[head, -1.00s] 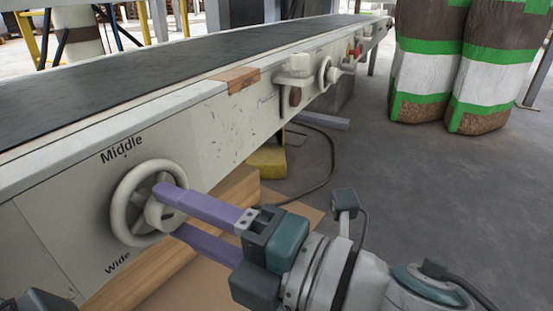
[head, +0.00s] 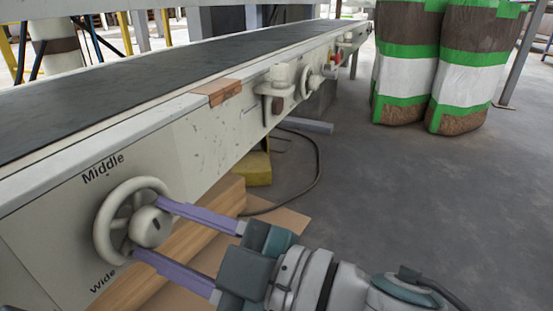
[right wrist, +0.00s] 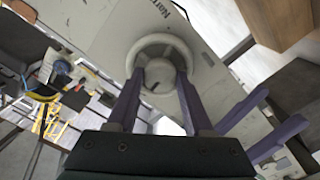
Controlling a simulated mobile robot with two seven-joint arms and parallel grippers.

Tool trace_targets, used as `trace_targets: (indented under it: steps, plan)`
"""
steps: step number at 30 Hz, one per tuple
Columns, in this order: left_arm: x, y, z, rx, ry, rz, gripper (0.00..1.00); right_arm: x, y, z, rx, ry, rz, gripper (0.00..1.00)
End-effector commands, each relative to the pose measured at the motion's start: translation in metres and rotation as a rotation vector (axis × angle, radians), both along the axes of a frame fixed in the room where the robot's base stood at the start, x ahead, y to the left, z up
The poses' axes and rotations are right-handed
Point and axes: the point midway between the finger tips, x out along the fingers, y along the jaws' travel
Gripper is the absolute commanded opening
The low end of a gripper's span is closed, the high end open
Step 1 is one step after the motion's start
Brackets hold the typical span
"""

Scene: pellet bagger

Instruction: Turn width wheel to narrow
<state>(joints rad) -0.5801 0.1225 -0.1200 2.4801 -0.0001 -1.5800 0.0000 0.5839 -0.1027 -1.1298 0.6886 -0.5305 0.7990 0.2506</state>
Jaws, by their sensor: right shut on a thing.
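The width wheel (head: 103,236) is a cream handwheel with a round hub on the side panel of the conveyor, at the left of the head view. The panel reads "Middle" above it and "Wide" below it. My right gripper (head: 151,230) has its two purple fingers on either side of the hub, shut on the wheel. The right wrist view shows the wheel (right wrist: 160,48) between these fingers, with a partly cut-off label beyond it. My left gripper (right wrist: 236,143) shows at the right of that view, its purple fingers apart and nothing seen between them.
The conveyor belt (head: 150,92) runs away to the upper right. Further along its side are a bracketed knob (head: 277,88) and another handwheel (head: 310,80). Cardboard (head: 280,222) lies below the panel. Filled bags (head: 468,75) stand at the back right.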

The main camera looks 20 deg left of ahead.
Motion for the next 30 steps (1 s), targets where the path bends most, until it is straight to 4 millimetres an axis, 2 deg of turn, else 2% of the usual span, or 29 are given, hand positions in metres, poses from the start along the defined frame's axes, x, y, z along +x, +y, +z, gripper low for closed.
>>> trace_targets:
  steps: [30]
  plan:
    - [0.0000, 0.0003, 0.0066, 0.001, 0.000, -0.001, 0.55, 0.0000, 0.0004, 0.0014, 0.078, 0.962, 0.001, 0.00]
